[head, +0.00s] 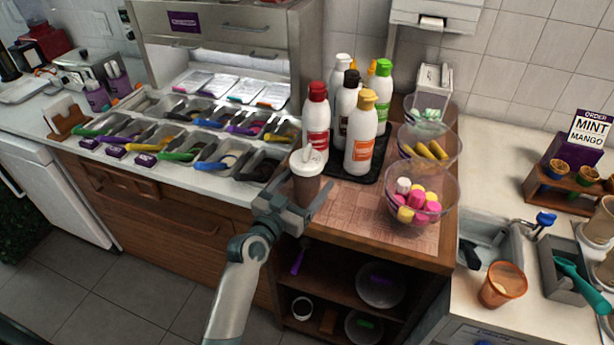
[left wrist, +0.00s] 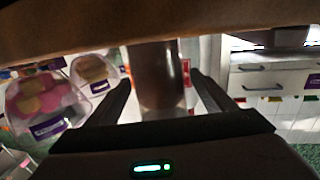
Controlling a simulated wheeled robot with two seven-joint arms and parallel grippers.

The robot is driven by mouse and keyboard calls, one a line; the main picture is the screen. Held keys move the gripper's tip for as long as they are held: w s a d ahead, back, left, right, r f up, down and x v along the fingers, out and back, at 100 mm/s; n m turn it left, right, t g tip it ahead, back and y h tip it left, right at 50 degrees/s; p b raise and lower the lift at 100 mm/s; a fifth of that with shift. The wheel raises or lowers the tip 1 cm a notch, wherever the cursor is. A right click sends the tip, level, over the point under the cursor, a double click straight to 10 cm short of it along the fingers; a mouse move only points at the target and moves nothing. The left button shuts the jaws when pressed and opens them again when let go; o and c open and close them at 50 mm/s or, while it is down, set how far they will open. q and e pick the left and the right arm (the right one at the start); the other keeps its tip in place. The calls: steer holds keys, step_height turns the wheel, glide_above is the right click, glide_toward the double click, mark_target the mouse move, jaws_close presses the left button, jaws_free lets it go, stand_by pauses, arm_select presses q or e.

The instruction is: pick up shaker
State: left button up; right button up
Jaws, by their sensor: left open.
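The shaker (head: 307,182), brown with a pale top, is upright near the front left of the wooden counter (head: 355,207). Its base is hidden behind my gripper in the head view. My left gripper (head: 301,194) is open with its fingers on either side of the shaker's lower part. In the left wrist view the dark shaker (left wrist: 156,75) is between the two spread fingers (left wrist: 160,82). I cannot tell if either finger touches it. My right gripper is not in view.
Several squeeze bottles stand on a black tray (head: 345,170) behind the shaker. A clear bowl of pink and yellow pieces (head: 420,200) is to the right. Topping bins (head: 210,155) with scoops are to the left. Open shelves (head: 330,270) lie below the counter.

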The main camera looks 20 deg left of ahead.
mark_target(310, 167)
arm_select(q)
steer(key=c, duration=1.3)
steer(key=shift+c, duration=0.3)
steer(key=shift+r, duration=0.15)
step_height(310, 167, up, 2)
steer(key=shift+p, duration=1.1)
steer(key=r+p, duration=0.3)
steer(key=shift+s+d, duration=0.1)
steer(key=shift+d, duration=0.3)
steer(key=s+d+r+p, duration=0.2)
steer(key=d+r+p, duration=0.4)
steer(key=d+p, duration=0.2)
steer(key=d, duration=0.2)
steer(key=shift+s+d, duration=0.3)
steer(key=shift+s, duration=0.05)
